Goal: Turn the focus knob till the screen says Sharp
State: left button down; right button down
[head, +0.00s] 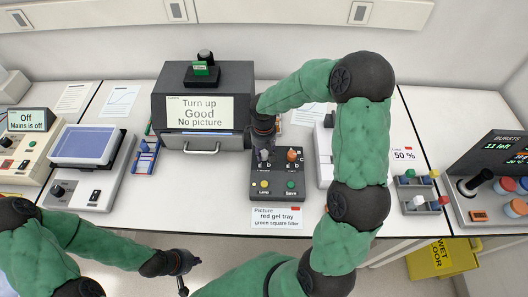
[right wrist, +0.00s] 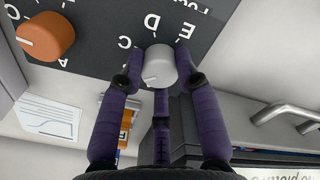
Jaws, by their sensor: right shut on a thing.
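The screen (head: 199,111) on the dark grey imager reads "Turn up", "Good", "No picture". In front of it is a dark control box (head: 259,186) with a grey knob, an orange knob (head: 292,155), a yellow Lamp button (head: 264,184) and a green Save button (head: 291,185). In the right wrist view, the fingers of my right gripper (right wrist: 160,75) are closed around the grey knob (right wrist: 158,68), with letters such as C, D and E around it. The label nearby is cut off. My left gripper (head: 183,285) hangs at the front edge, away from the box; its fingers are too small to judge.
The imager's drawer handle (head: 202,149) is behind left. A blue-topped device (head: 87,146) stands left, a coloured block rack (head: 418,192) right. Bare bench lies left of the box.

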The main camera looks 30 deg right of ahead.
aim_at(263, 151)
jog(key=m+b, duration=0.1)
jog(key=m, duration=0.1)
jog(key=m+b, duration=0.1)
jog(key=m, duration=0.1)
jog(key=shift+w+m+b, duration=0.2)
jog(key=shift+m+b, duration=0.2)
jog(key=m+b, duration=0.1)
jog(key=m, duration=0.2)
jog(key=shift+r, duration=0.1)
jog(key=shift+d+r+m+b, duration=0.1)
jog(key=shift+m+b, duration=0.3)
jog(key=shift+m, duration=0.2)
jog(key=shift+w, duration=0.1)
jog(key=c, duration=1.1)
grip_release()
jog(key=shift+o, duration=1)
notch_tip(263, 151, up, 12)
